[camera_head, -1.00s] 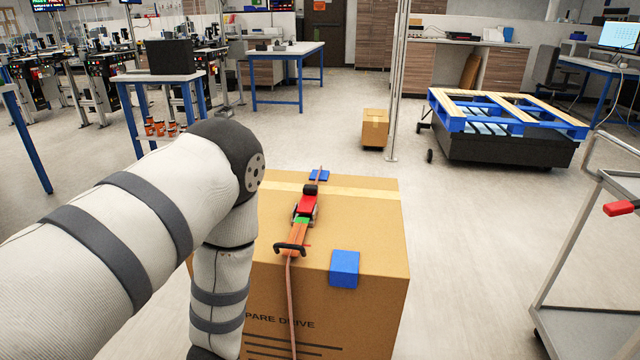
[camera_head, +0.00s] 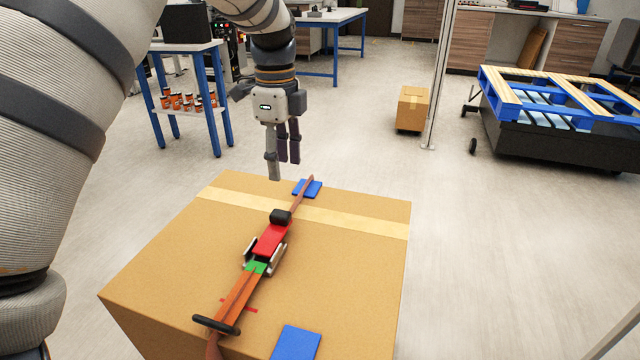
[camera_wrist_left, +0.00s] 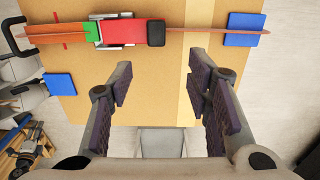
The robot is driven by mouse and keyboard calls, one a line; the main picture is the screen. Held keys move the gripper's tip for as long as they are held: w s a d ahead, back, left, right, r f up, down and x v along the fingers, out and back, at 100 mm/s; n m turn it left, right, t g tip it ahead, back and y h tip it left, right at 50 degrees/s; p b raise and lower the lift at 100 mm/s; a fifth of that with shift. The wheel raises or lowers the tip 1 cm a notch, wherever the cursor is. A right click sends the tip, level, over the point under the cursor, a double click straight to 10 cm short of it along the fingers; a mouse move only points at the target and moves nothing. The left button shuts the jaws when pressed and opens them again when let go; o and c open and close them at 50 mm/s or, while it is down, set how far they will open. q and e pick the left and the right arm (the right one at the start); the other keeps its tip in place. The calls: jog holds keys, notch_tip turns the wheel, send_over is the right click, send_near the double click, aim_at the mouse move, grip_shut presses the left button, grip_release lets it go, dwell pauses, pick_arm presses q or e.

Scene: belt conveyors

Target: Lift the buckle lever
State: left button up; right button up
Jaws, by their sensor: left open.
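The buckle (camera_head: 268,245) lies on top of a large cardboard box (camera_head: 160,260), on an orange strap that runs along the box top. Its red lever (camera_head: 272,241) has a black end (camera_head: 280,216) toward the far side and looks folded down flat. In the left wrist view the red lever (camera_wrist_left: 125,32) and its black end (camera_wrist_left: 156,33) show near the top. My left gripper (camera_head: 283,165) is open and empty, pointing down over the far edge of the box, apart from the buckle. In the wrist view its fingers (camera_wrist_left: 160,82) are wide apart. My right gripper is out of view.
Blue pads (camera_head: 307,188) sit at the box edges, one under the strap. A black handle (camera_head: 216,325) is at the strap's near end. A vertical pole (camera_head: 440,80), a small box (camera_head: 411,108) and a pallet cart (camera_head: 540,120) stand beyond. The floor right of the box is clear.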

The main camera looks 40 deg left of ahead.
aim_at(284, 214)
pick_arm(q)
jog(key=f, duration=0.1)
jog(key=s+f, duration=0.1)
jog(key=shift+f, duration=0.4)
notch_tip(284, 214, down, 9)
jog(key=shift+w+r+b, duration=0.1)
jog(key=shift+r+b, duration=0.05)
jog(key=shift+b, duration=0.2)
grip_shut()
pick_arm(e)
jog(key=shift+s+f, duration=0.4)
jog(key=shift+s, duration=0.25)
